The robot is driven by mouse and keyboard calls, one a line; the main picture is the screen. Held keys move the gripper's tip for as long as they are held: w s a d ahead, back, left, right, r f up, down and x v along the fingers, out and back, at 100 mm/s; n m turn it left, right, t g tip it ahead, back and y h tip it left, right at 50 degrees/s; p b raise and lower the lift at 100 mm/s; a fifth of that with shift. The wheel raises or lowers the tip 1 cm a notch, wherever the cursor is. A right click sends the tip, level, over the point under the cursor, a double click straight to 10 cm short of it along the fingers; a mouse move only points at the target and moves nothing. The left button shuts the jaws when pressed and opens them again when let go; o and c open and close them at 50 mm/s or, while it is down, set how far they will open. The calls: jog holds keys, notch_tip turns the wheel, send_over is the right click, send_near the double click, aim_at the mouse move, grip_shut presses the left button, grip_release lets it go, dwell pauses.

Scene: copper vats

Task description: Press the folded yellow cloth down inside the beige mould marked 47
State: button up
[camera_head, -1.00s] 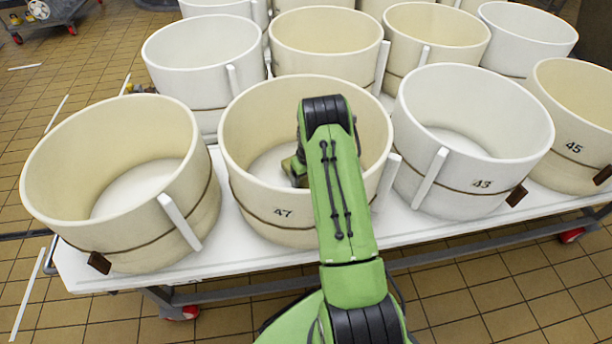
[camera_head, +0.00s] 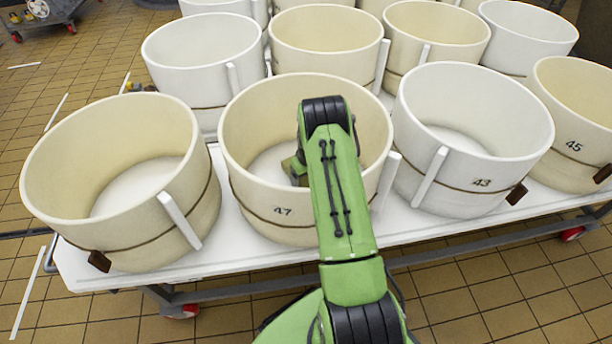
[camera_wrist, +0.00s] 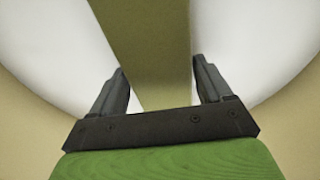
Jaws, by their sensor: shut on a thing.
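The beige mould marked 47 (camera_head: 251,196) stands at the front of the table, left of centre. My arm reaches over its rim and down inside. A small piece of the folded yellow cloth (camera_head: 290,168) shows left of my arm, inside the mould; the rest is hidden by the arm. In the wrist view the cloth (camera_wrist: 150,45) is a dull olive-yellow strip running up between the fingers of my gripper (camera_wrist: 160,72), which is shut on it. The mould's white floor shows on both sides of it. Whether the cloth touches the floor I cannot tell.
A beige mould (camera_head: 70,215) stands close on the left and a white mould marked 43 (camera_head: 480,195) close on the right. A beige mould marked 45 (camera_head: 575,160) is at far right. More moulds crowd behind. A white table (camera_head: 225,262) carries them.

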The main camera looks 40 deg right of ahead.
jog(key=shift+s+f, duration=0.15)
jog(key=shift+f, duration=0.45)
dwell(1.1)
jog(key=o, duration=1.1)
jog(key=shift+r, duration=0.1)
jog(key=r+p, duration=0.1)
jog(key=r, duration=0.4)
jog(key=s+r+p, duration=0.1)
jog(key=r+p, duration=0.1)
jog(key=r, duration=0.3)
jog(key=r+p, duration=0.2)
jog(key=r, duration=0.3)
jog(key=shift+s+r, duration=0.25)
jog(key=shift+s, duration=0.15)
jog(key=shift+a+r, duration=0.1)
